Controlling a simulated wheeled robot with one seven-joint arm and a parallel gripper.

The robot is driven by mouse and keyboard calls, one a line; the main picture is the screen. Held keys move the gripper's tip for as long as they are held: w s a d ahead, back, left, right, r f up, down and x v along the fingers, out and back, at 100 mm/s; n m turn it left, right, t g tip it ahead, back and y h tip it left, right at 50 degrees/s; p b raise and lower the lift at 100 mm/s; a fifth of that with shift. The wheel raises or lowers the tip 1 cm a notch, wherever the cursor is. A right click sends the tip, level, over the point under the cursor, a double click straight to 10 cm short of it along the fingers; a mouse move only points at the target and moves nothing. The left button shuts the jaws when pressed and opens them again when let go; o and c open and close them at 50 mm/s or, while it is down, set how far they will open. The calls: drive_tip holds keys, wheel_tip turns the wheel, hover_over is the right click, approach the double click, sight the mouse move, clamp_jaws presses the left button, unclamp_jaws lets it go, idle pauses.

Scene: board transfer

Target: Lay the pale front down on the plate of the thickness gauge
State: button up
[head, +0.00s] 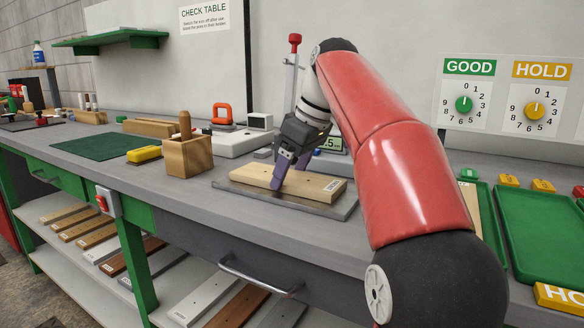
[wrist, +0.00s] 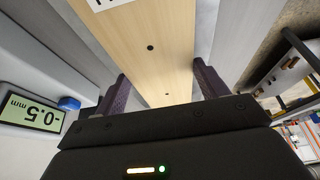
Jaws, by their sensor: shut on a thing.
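The pale front (head: 252,176) is a light wooden board, lying flat and level over the grey plate (head: 340,212) of the thickness gauge. Whether it touches the plate all along or sits just above it, I cannot tell. My gripper (head: 286,177) is shut across the middle of the board from above, one finger on each long side. In the wrist view the pale front (wrist: 155,40) runs between the two dark fingers, with small dark holes in its face and a label at one end. The gauge display (wrist: 38,115) reads -0.5 mm.
A wooden box (head: 188,157) with a peg and a yellow block (head: 144,154) stand left of the plate. A green mat (head: 85,146) lies farther left. Green trays (head: 535,230) are at the right. Several boards lie on the shelf below. My red arm covers the bench right of the plate.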

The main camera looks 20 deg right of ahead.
drive_tip(key=o, duration=1.2)
drive_tip(key=shift+c, duration=0.2)
drive_tip(key=p+v, duration=0.2)
drive_tip(key=v, duration=0.5)
drive_tip(key=shift+s+d+r, duration=0.15)
drive_tip(key=shift+r, duration=0.2)
